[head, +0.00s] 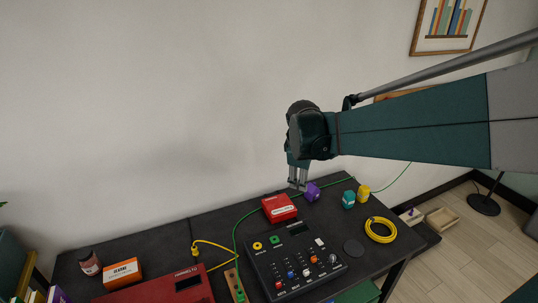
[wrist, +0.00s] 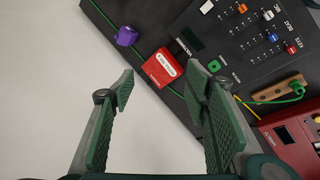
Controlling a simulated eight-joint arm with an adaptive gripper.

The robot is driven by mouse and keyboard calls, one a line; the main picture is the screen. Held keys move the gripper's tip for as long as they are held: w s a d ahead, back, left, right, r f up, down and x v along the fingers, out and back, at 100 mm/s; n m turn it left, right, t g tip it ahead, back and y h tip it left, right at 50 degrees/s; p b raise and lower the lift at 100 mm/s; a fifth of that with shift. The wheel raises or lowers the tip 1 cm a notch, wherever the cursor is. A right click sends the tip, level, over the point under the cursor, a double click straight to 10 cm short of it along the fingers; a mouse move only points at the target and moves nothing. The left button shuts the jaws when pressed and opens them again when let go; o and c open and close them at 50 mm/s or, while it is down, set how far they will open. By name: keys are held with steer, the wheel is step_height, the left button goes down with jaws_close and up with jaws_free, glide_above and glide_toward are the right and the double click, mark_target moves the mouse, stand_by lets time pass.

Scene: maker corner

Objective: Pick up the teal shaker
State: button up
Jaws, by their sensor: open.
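The teal shaker (head: 348,199) stands on the dark table toward its right end in the head view, between a purple object and a yellow one. I cannot make it out in the wrist view. My gripper (head: 298,184) hangs above the back of the table, to the left of the shaker and apart from it. In the wrist view my gripper (wrist: 160,90) is open, with nothing between its fingers.
A purple object (head: 312,191) and a red box (head: 279,208) lie near my gripper. A yellow object (head: 363,193) stands close right of the shaker. A black mixer panel (head: 295,262), a yellow cable coil (head: 381,230) and a green cable occupy the table. The wall is behind.

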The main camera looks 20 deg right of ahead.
steer(key=w+d+f+n+g, duration=0.1)
steer(key=w+d+f, duration=0.15)
steer(key=d, duration=0.25)
steer(key=w+d+f+n+h+b, duration=0.1)
steer(key=w+d+f+n, duration=0.1)
steer(key=d+f, duration=0.25)
steer(key=w+d+f+n+g, duration=0.1)
steer(key=w+d+f, duration=0.15)
steer(key=d, duration=0.35)
steer(key=n+g+b, duration=0.1)
steer(key=n+g, duration=0.1)
steer(key=n, duration=0.2)
glide_above(349, 193)
steer(key=a, duration=0.3)
steer(key=shift+h, duration=0.3)
steer(key=shift+w+d+f, duration=0.1)
steer(key=shift+d+f, duration=0.05)
steer(key=shift+f, duration=7)
steer(key=shift+x, duration=1.3)
steer(key=shift+s+b+x, duration=0.2)
steer(key=shift+b+x, duration=0.8)
steer(key=shift+x, duration=1.6)
steer(key=shift+d, duration=0.1)
